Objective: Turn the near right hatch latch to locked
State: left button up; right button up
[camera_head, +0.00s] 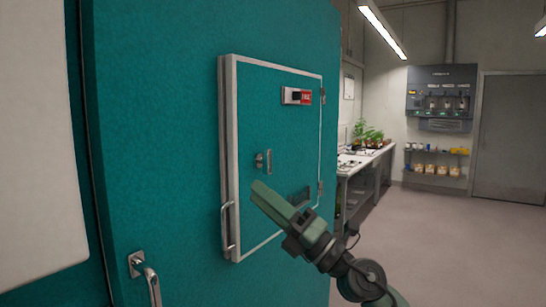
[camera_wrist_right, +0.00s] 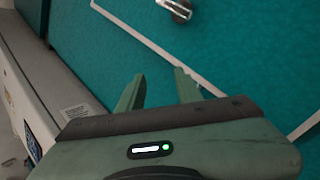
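The teal hatch (camera_head: 285,135) has a pale frame and is set in a teal wall, closed as far as I can tell. A small metal latch (camera_head: 262,161) with an upright plate beside it sits on the hatch's left half; its exact setting is too small to tell. My right gripper (camera_head: 262,192) is just below the latch in the head view, apart from it. In the right wrist view its two fingers (camera_wrist_right: 158,85) are spread with nothing between them. A metal fitting (camera_wrist_right: 176,9) shows beyond them at the top; I cannot tell which one. My left gripper is out of view.
A red-and-white plate (camera_head: 297,96) with a dark knob is at the hatch's upper right. A bar handle (camera_head: 227,229) is at its left edge, and another metal handle (camera_head: 146,273) is lower left. A bench (camera_head: 361,160) with plants stands behind; the floor (camera_head: 462,235) at right is clear.

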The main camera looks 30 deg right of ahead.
aim_at(271, 155)
jog(key=d+r+n+g+h, duration=0.5)
jog(key=d+r+n, duration=0.2)
jog(key=d+n, duration=0.2)
jog(key=p+x, duration=0.4)
jog(key=x, duration=0.1)
jog(key=shift+w+a+r, duration=0.15)
jog(key=shift+a, duration=0.15)
jog(key=shift+w+a+f+p, duration=0.2)
jog(key=shift+w+p, duration=0.2)
jog(key=shift+w, duration=0.1)
grip_shut()
